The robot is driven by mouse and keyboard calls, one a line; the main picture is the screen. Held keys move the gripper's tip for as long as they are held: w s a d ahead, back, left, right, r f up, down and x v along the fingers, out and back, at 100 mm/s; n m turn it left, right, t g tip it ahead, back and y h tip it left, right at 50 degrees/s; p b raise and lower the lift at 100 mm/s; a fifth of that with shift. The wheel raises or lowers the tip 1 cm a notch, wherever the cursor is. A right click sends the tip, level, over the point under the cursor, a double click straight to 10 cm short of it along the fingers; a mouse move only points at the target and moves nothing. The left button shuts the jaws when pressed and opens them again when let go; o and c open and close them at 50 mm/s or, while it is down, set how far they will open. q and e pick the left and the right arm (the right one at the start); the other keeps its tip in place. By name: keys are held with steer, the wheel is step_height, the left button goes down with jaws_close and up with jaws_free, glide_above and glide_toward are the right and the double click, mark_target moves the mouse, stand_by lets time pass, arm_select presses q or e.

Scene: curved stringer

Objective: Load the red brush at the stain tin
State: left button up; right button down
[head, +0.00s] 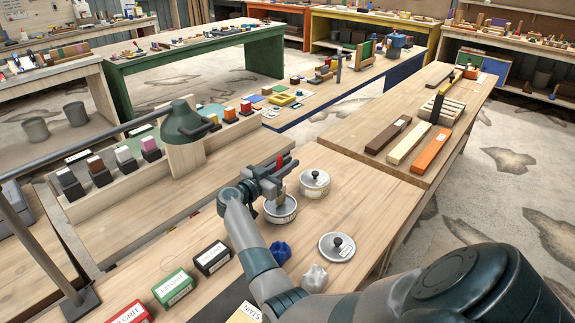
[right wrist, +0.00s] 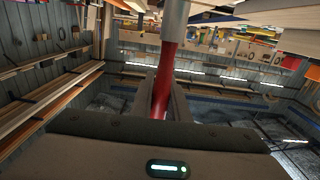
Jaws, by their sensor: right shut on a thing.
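My right gripper (head: 275,176) is shut on the red brush (head: 284,162), whose red handle top stands above the fingers. In the right wrist view the red handle (right wrist: 163,90) runs between the two fingers to a pale metal ferrule (right wrist: 175,22). The brush is held over a round metal tin (head: 280,209) with a label, its lower end at the tin's mouth. I cannot tell whether the bristles touch the contents. A round lid with a dark knob (head: 337,246) lies flat on the bench. My left gripper is not in view.
A second tin with its knobbed lid on (head: 314,183) stands close right of the gripper. Blue (head: 280,252) and white crumpled cloths (head: 315,277) and grit boxes (head: 173,286) lie nearer. A green lamp (head: 187,120) stands left. Coloured boards (head: 408,143) lie on the right bench.

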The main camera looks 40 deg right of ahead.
steer(key=shift+f, duration=0.6)
stand_by(1.3)
step_height(320, 180, up, 7)
steer(key=p, duration=0.8)
stand_by(0.5)
stand_by(0.3)
stand_by(0.6)
